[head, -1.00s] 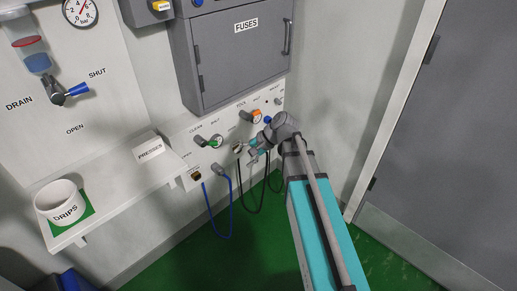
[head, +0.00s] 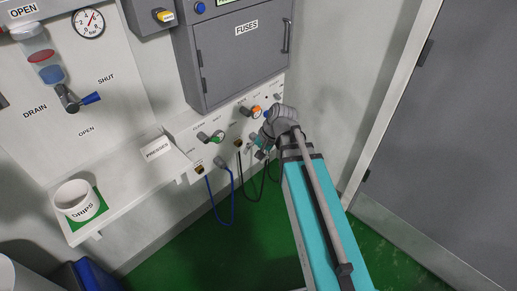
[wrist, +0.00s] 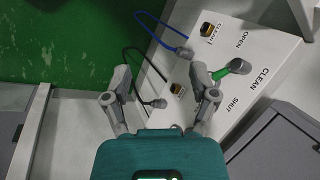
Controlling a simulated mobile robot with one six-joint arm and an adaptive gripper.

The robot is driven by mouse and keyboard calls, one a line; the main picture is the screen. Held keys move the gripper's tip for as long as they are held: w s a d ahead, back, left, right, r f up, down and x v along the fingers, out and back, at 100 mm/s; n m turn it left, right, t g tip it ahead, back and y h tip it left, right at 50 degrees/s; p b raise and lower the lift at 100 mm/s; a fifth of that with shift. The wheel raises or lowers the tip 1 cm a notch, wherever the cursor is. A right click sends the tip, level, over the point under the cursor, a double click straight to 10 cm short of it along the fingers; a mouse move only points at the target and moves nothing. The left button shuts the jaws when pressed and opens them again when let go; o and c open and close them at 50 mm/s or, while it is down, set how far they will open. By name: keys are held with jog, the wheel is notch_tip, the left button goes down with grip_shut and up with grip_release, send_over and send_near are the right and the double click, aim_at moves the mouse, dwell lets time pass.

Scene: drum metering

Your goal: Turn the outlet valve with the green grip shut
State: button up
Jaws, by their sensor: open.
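The valve with the green grip (head: 217,137) sits on the white sloping panel beneath the fuse box. In the wrist view its green grip (wrist: 221,73) and grey end show between the OPEN and SHUT labels, near the panel's CLEAN label. My gripper (wrist: 158,97) is open, with nothing between its fingers. Its right finger overlaps the panel in the picture, just left of the green grip; I cannot tell if they touch. In the head view my gripper (head: 262,146) is right of the green grip, apart from it, and partly hidden by my arm.
An orange-gripped valve (head: 255,111) is close above my gripper. A blue cable (head: 232,190) and black cables hang from the panel. The grey fuse box (head: 240,55) juts out above. A DRIPS cup (head: 75,200) stands on the left shelf (head: 130,196). Green floor lies open below.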

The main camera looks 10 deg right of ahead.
jog(key=shift+s+d+r+n+h+p, duration=0.2)
jog(key=shift+s+d+r+h+p, duration=0.1)
jog(key=shift+s+r+p, duration=0.15)
jog(key=shift+s+d+r+n+h+p, duration=0.25)
jog(key=shift+s+r+h+p, duration=0.1)
jog(key=shift+r+p, duration=0.15)
jog(key=s+d+f+n+g+h, duration=0.1)
jog(key=s+d+n+h, duration=0.3)
jog(key=shift+s+d, duration=0.2)
jog(key=shift+d, duration=0.2)
jog(key=shift+f, duration=0.1)
